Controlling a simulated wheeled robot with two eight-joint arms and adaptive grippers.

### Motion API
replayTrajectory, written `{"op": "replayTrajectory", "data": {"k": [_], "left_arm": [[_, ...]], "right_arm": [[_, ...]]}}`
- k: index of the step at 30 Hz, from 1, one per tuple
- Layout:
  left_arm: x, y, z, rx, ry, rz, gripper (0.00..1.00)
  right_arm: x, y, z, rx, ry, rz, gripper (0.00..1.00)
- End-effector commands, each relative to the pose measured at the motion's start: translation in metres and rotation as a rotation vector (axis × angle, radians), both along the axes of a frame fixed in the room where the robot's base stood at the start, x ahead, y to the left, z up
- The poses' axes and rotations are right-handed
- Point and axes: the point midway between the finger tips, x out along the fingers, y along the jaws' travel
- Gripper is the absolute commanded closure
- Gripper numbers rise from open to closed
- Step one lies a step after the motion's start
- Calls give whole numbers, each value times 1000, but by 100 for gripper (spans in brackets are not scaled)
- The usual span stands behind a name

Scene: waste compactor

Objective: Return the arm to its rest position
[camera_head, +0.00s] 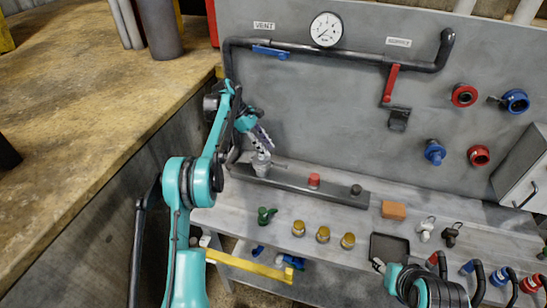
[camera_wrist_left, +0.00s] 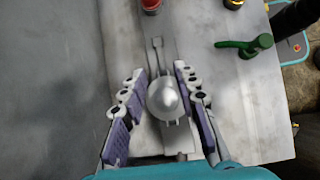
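My left arm reaches up from the bottom left in the head view. Its gripper (camera_head: 262,138) points down just above a silver valve-like fitting (camera_head: 262,162) at the left end of the dark rail. In the left wrist view the two fingers (camera_wrist_left: 160,72) stand apart on either side of the fitting's round silver top (camera_wrist_left: 165,97), with a visible gap on each side. Part of my right arm shows at the bottom right of the head view, with its gripper (camera_head: 379,266) small and partly hidden, near the dark tray; its opening is unclear.
A dark rail (camera_head: 335,192) carries a red cap (camera_head: 314,180) and a black cap (camera_head: 356,190). A green handle (camera_head: 266,216) and several brass pieces stand on the bench. The grey panel holds a gauge (camera_head: 326,29), a pipe and a red lever (camera_head: 390,84). A wooden worktop (camera_head: 75,110) lies left.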

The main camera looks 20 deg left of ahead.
Motion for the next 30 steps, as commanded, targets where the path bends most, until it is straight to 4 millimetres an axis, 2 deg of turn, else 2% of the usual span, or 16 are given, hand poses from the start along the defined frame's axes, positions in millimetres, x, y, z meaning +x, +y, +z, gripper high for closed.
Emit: {"op": "replayTrajectory", "data": {"k": [6,22,26,30], "left_arm": [[1,12,17,0,0,1,70],[-1,12,22,4,-8,-6,70],[-9,3,38,36,-61,-50,70],[-33,-13,66,114,-179,-155,70]], "right_arm": [[0,0,0,0,0,0,60],[0,0,0,0,0,0,60],[0,0,-2,0,0,0,60],[0,0,-6,0,0,0,60]]}}
